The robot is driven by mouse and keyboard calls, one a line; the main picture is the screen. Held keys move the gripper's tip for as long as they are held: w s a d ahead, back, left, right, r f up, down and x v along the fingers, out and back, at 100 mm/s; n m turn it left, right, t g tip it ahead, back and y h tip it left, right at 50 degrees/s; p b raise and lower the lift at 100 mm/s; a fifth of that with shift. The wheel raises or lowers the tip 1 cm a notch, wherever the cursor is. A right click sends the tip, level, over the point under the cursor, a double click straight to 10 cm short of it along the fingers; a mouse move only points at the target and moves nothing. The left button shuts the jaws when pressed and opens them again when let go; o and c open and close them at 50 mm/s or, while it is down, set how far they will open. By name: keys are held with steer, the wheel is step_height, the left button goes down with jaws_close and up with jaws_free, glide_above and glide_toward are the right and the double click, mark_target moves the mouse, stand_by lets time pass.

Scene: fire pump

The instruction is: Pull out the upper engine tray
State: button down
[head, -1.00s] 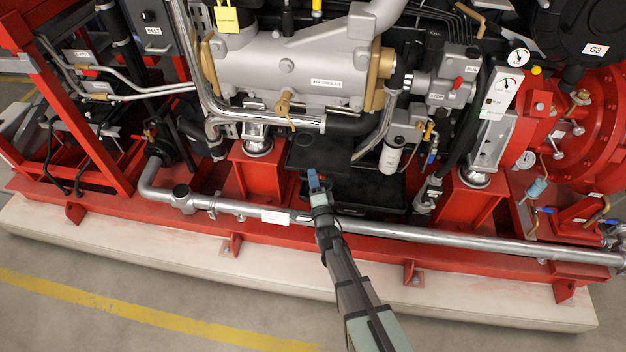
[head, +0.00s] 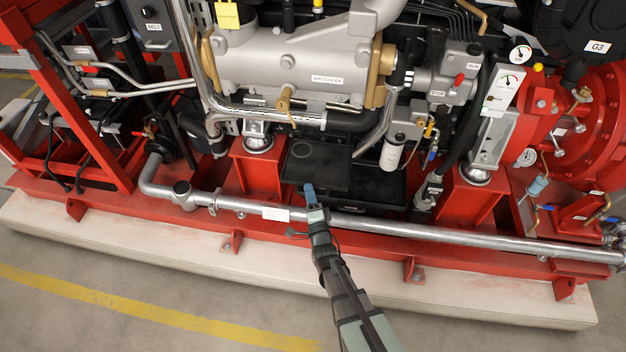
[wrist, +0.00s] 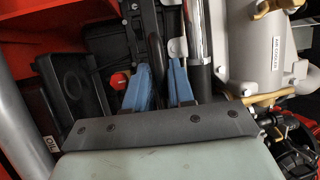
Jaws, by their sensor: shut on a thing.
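The upper engine tray (head: 322,168) is a flat black tray with a faint ring on its top, between two red pedestals under the air cooler. It juts out over the black lower tray (head: 385,190), which shows to its right. My gripper (head: 309,188), with blue fingers, is at the upper tray's front edge, near its left corner. In the wrist view my gripper (wrist: 160,85) is shut with a dark narrow edge between its fingers, which fits the upper tray. The exact contact is partly hidden by the fingers.
A silver pipe (head: 400,232) runs along the red base frame, just below my gripper. Red pedestals (head: 262,172) flank the trays on both sides. The air cooler (head: 290,70) and a white filter (head: 391,153) hang above. The floor in front is clear.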

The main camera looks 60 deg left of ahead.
steer(key=s+d, duration=0.4)
steer(key=shift+s+d+r, duration=0.2)
steer(key=shift+s+r, duration=0.1)
steer(key=shift+r, duration=0.05)
steer(key=c, duration=1.2)
jaws_free()
steer(key=shift+o, duration=0.2)
steer(key=shift+f, duration=0.1)
steer(key=shift+d, duration=0.1)
steer(key=v, duration=1.3)
steer(key=shift+s+d+f, duration=0.15)
steer(key=shift+d, duration=0.1)
